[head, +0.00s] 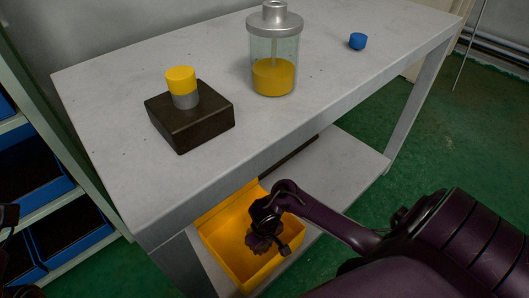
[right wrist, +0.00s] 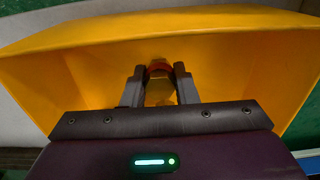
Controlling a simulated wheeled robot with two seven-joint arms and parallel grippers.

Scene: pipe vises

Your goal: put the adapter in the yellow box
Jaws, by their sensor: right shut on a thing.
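The yellow box (head: 228,216) stands on the lower shelf of the table, open at the top and partly under the tabletop. My right gripper (head: 262,240) is over or inside it. In the right wrist view, the box walls (right wrist: 240,28) surround the fingers of my right gripper (right wrist: 159,72). They are shut on a small piece, apparently the adapter (right wrist: 160,93), with a reddish ring and a brass-yellow body. Whether it touches the box floor cannot be told. A dark part at the left edge of the head view may be my left gripper (head: 8,216), mostly cut off.
On the grey tabletop (head: 330,90) are a dark block (head: 190,128) bearing a yellow-topped grey cylinder (head: 182,88), a lidded jar with yellow contents (head: 273,76), and a blue cap (head: 357,41). Blue bins (head: 65,225) fill a rack at left. The tabletop edge overhangs the box.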

